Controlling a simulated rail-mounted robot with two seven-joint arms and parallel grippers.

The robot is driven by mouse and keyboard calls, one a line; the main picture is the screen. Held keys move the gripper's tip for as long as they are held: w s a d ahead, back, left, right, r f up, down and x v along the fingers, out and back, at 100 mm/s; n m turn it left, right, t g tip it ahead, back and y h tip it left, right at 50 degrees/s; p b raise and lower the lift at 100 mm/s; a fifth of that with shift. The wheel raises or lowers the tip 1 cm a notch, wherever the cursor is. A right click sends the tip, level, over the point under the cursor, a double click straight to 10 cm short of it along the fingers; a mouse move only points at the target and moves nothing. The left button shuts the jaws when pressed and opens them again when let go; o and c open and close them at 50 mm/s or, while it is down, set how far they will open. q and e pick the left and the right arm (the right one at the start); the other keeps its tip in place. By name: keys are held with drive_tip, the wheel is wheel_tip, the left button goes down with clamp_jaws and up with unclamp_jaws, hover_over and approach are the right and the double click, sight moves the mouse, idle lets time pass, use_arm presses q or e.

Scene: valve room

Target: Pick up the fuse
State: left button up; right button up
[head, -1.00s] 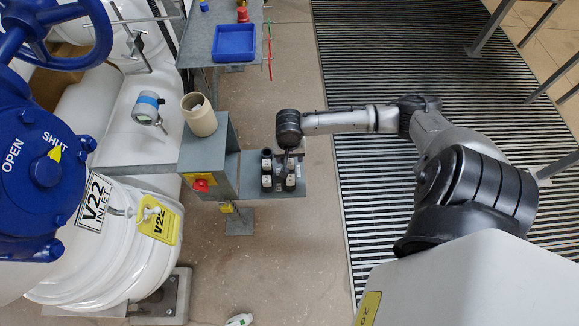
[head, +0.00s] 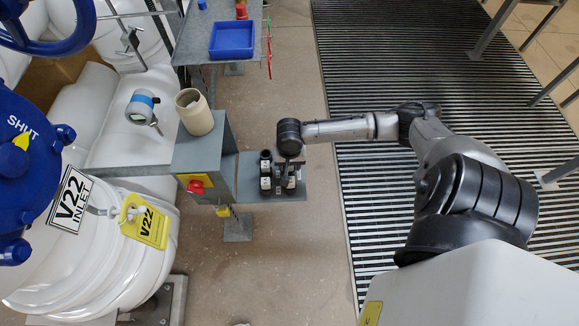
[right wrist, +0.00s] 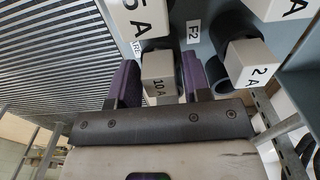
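A fuse marked 10 A (right wrist: 159,73), a pale block with black print, lies between the two purple fingers of my right gripper (right wrist: 162,80) in the right wrist view. The left finger appears against it. A thin dark strip shows by the right finger, so I cannot tell whether they clamp it. In the head view my right gripper (head: 290,163) points down over the grey fuse shelf (head: 296,193), hiding part of the fuses. Other fuses are the 5 A (right wrist: 138,17) and the 2 A (right wrist: 254,65), which stands by a dark round holder. My left gripper is out of view.
A grey box (head: 201,155) with a red knob (head: 197,187) adjoins the shelf on the left, with a beige cup-like cylinder (head: 196,117) on top. A blue tray (head: 232,38) sits on the rear bench.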

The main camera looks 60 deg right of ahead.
drive_tip(key=c, duration=0.6)
drive_tip(key=shift+c, duration=0.3)
drive_tip(key=shift+r, duration=0.1)
drive_tip(key=shift+r+p, duration=0.45)
drive_tip(key=shift+r, duration=0.05)
wheel_tip(320, 180, up, 3)
drive_tip(key=p, duration=0.2)
drive_tip(key=shift+r+p, duration=0.1)
drive_tip(key=shift+p, duration=0.25)
drive_tip(key=s+d+r+p, duration=0.2)
drive_tip(key=s+r+p, duration=0.4)
drive_tip(key=s, duration=0.5)
drive_tip(key=shift+s+r+p, duration=0.2)
drive_tip(key=shift+r+p, duration=0.1)
drive_tip(key=shift+p, duration=0.65)
